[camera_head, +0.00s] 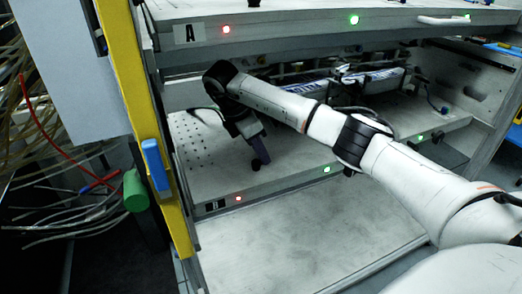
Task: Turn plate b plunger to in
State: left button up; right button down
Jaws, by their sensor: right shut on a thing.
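Plate B (300,183) is the lower grey shelf, with a dark "B" label (213,206) at the left of its front edge. My right arm reaches in from the right, and its gripper (258,160) points down at the plate's front edge, between the red and green lights. It is shut on the plate B plunger, a small dark part mostly hidden by the fingers. Whether the plunger sits in or out cannot be made out. My left gripper is not in view.
Plate A (300,15) is the shelf above, close over my right arm. A red light (238,198) and a green light (326,169) sit on plate B's edge. A yellow post (135,80) with a blue handle (155,164) stands left. Cables hang at far left.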

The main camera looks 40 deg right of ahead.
jog(key=shift+m, duration=0.3)
jog(key=c, duration=2)
grip_release()
jog(key=shift+o, duration=0.8)
